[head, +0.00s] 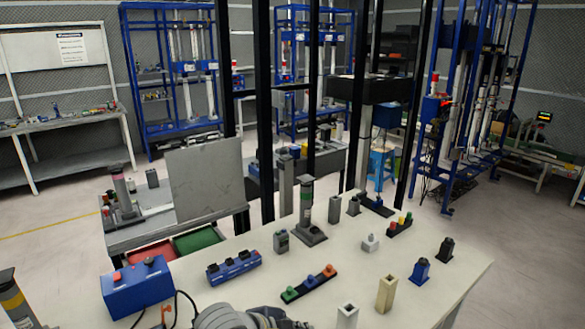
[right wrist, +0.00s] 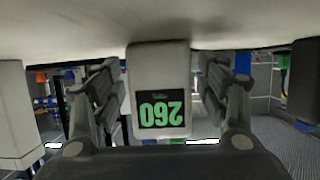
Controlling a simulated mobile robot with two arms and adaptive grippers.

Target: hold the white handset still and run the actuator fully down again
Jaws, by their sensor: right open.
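In the right wrist view, a white handset (right wrist: 158,60) sits between the two fingers of my right gripper (right wrist: 160,95). Its dark display reads 260 in green, upside down in this view. The fingers are open, with a visible gap on each side of the handset. I cannot pick out the handset in the head view. A grey striped column (head: 307,203) on a dark foot stands upright on the white table (head: 450,283); I cannot tell whether it is the actuator. Only a grey arm part of mine shows at the bottom of the head view. My left gripper is not identifiable.
A three-button strip (head: 308,283), a beige block (head: 386,294) and a grey hollow block (head: 347,316) stand near the front.

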